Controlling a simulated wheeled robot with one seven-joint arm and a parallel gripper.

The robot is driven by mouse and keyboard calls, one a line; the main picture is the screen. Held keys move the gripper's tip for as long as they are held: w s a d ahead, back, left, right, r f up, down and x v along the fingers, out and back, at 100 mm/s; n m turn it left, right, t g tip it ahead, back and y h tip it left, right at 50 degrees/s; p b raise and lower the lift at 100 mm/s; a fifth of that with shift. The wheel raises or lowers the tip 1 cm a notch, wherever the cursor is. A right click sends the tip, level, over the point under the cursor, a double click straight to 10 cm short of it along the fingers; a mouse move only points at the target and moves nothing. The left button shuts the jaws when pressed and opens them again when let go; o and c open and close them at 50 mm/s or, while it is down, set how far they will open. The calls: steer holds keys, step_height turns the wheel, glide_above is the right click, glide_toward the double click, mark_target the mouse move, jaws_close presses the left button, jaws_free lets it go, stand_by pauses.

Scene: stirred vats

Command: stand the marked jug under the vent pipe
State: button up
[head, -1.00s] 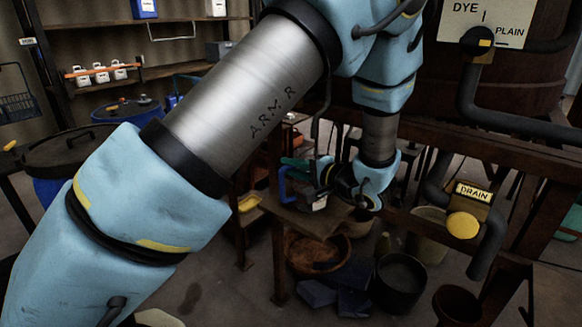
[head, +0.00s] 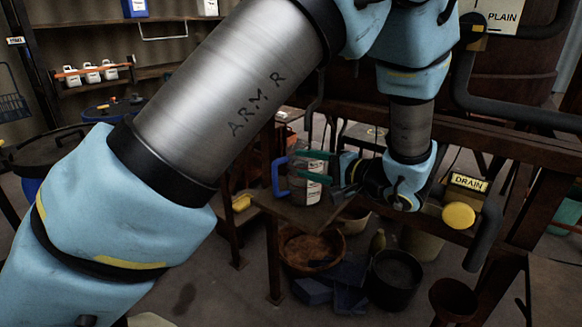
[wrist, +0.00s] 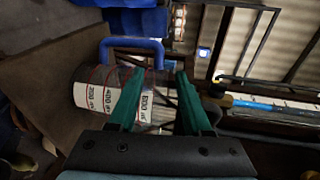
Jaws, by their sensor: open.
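The marked jug (head: 306,192) is clear, with a blue handle on its left and a white marked label. It stands upright on a small brown table. In the wrist view the jug (wrist: 108,98) shows its label and handle at left of centre. My gripper (head: 314,166) is open at the jug's right side, its green fingers overlapping the jug in the head view. The wrist view shows the gripper (wrist: 160,72) with fingers apart; whether they touch the jug I cannot tell. No pipe is labelled vent; a grey pipe (head: 480,95) runs at upper right.
A drain sign (head: 468,183) and yellow knob (head: 458,215) sit right of my gripper. A rusty beam (head: 500,145) crosses behind. Below the table are a wooden bowl (head: 310,247), a black bucket (head: 396,280) and blue blocks. My arm hides much of the middle.

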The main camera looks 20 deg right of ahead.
steer(key=shift+b+v, duration=0.45)
steer(key=shift+v, duration=1.85)
steer(key=w+a+f+n+g+y, duration=0.2)
steer(key=w+a+g, duration=0.3)
steer(key=a, duration=0.6)
steer(key=a+f+n+g+h, duration=0.1)
steer(key=a+n+g+h, duration=0.3)
steer(key=a, duration=0.9)
steer(key=s+a+f+n+g+h, duration=0.1)
steer(key=a+n+g+h, duration=0.3)
steer(key=a, duration=0.8)
steer(key=n, duration=0.2)
steer(key=shift+a+f+n, duration=0.3)
steer(key=shift+a+n, duration=0.1)
